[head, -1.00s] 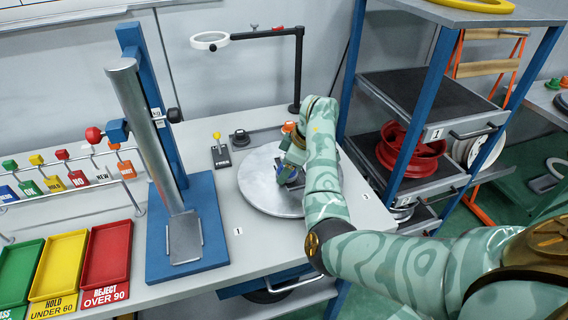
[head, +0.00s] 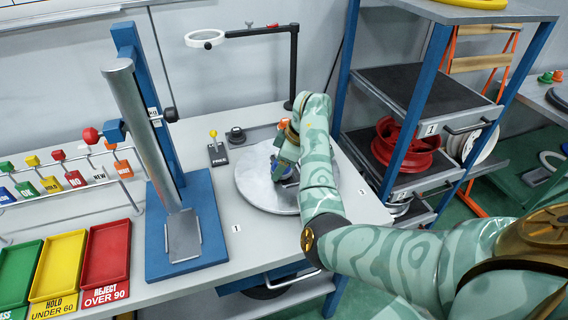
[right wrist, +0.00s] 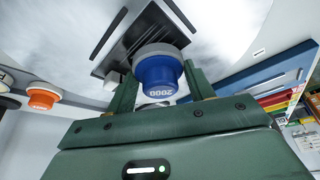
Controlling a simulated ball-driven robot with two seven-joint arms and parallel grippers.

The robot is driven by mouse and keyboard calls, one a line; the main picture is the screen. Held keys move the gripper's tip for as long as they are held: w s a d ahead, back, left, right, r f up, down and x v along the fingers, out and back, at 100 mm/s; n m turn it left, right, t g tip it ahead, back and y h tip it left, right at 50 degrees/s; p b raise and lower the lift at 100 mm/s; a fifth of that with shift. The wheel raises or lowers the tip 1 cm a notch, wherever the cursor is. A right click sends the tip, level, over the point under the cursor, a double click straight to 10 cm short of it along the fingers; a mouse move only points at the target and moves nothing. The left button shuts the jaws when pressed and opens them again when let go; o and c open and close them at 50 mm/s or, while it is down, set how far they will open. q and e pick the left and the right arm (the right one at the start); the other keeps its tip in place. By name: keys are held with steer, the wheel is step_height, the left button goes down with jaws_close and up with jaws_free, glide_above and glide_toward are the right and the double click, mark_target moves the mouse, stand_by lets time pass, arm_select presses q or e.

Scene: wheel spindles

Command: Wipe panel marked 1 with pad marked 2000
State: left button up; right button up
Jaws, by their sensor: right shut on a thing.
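The blue round pad (right wrist: 160,75) marked 2000 sits between the green fingers of my right gripper (right wrist: 160,92), with a grey collar on its far side. In the head view my right gripper (head: 284,165) is over the round silver disc (head: 258,199) on the bench, and my forearm hides part of the disc. A dark slotted rectangular piece (right wrist: 110,38) shows beyond the pad in the wrist view. Whether the pad touches the disc is hard to tell. A small tag marked 1 (head: 236,228) lies on the bench at the disc's front left. My left gripper is out of view.
A blue press stand (head: 185,255) with a silver column is left of the disc. A black post with a ring magnifier (head: 205,38) stands behind. A shelf rack with a red wheel (head: 405,150) is at the right. Coloured trays (head: 108,250) lie at far left.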

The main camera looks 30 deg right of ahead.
step_height(320, 180, up, 2)
steer(key=shift+r, duration=0.15)
steer(key=shift+p+v, duration=0.8)
steer(key=shift+w+a+r+p, duration=0.1)
steer(key=shift+w+r+p, duration=0.1)
steer(key=shift+r+p, duration=1.05)
steer(key=shift+r, duration=0.7)
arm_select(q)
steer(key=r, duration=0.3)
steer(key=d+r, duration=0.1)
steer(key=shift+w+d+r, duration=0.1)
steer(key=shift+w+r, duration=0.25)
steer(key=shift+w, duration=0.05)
arm_select(e)
steer(key=shift+f, duration=0.1)
steer(key=shift+s, duration=0.1)
